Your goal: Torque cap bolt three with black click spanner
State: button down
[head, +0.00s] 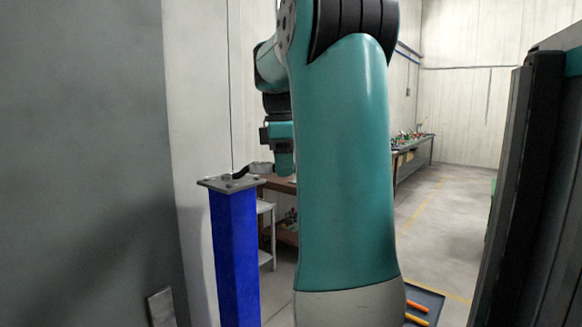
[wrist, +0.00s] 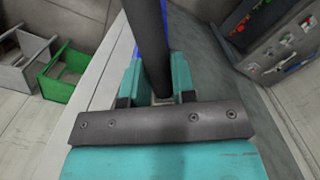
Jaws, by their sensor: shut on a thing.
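Small bolt heads show on the plate; which one is bolt three I cannot tell. My gripper (head: 268,167) is at the right of the plate, slightly above it. In the wrist view my gripper (wrist: 157,85) is shut on the black click spanner (wrist: 150,40), whose dark shaft runs up out of the picture. In the head view a short dark part of the spanner (head: 241,171) reaches over the plate. Whether it sits on a bolt I cannot tell.
A workbench (head: 412,147) with small items stands at the back right. A dark tray (head: 428,300) with orange-handled tools is at the lower right. A green crate (wrist: 68,75) and a grey crate (wrist: 22,58) lie at left in the wrist view. A grey wall is close on the left.

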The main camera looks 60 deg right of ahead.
jog(key=w+d+n+p, duration=0.5)
jog(key=n+p, duration=0.2)
jog(key=shift+w+d+p, duration=0.15)
jog(key=shift+d+p, duration=0.15)
jog(key=shift+d, duration=0.05)
jog(key=shift+d, duration=0.1)
jog(key=shift+f+b, duration=0.3)
jog(key=shift+f, duration=0.5)
dwell(0.5)
